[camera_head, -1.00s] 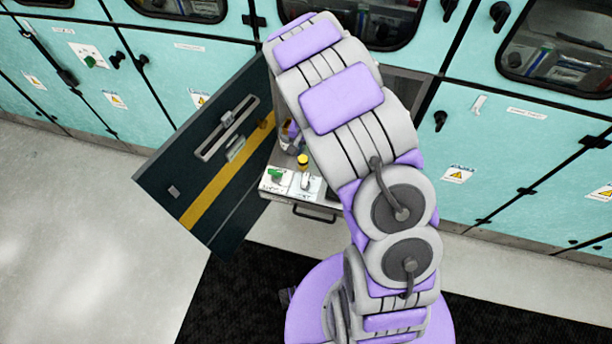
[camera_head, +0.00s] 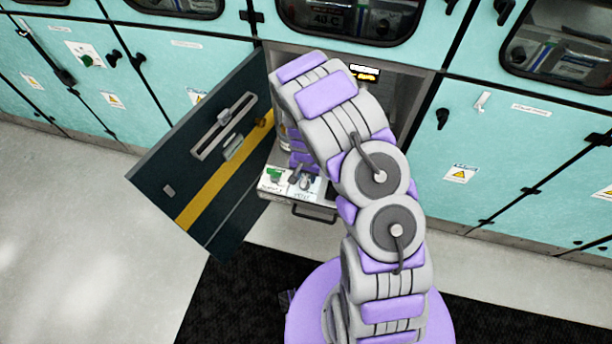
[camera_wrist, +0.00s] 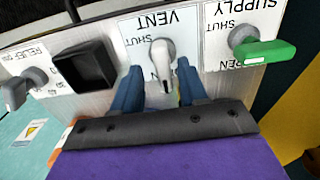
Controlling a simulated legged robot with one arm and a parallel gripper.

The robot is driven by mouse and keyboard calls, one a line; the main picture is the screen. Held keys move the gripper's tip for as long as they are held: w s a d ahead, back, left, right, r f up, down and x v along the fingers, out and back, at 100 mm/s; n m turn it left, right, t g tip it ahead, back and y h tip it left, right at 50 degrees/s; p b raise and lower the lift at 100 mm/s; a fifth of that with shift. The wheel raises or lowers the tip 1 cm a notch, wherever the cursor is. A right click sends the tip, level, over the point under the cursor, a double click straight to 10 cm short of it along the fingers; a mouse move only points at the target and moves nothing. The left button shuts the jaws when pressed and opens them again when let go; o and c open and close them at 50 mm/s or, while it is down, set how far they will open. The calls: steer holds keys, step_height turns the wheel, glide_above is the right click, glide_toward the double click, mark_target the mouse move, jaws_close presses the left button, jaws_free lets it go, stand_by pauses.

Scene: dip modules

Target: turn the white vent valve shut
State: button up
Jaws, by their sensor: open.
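The white vent valve (camera_wrist: 163,60) is a lever on a round hub on the plate marked VENT, seen upside down in the wrist view. Its lever points down the picture, toward lettering that is partly hidden; SHUT is printed beside the hub. My gripper (camera_wrist: 160,84) is open. Its two blue fingers stand either side of the lever's end, with gaps showing; I cannot tell how deep they reach. In the head view my gripper (camera_head: 297,175) is over the small panel, and the vent valve is mostly hidden there.
A green supply lever (camera_wrist: 262,52) is close on the right in the wrist view. A black square part (camera_wrist: 86,66) and a grey relief knob (camera_wrist: 32,85) are on the left. The open dark door (camera_head: 205,165) stands left of my arm.

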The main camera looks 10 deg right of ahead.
steer(key=shift+a+f, duration=0.15)
steer(key=shift+a, duration=0.35)
steer(key=shift+d, duration=0.35)
steer(key=c, duration=0.4)
steer(key=shift+a, duration=0.1)
jaws_close()
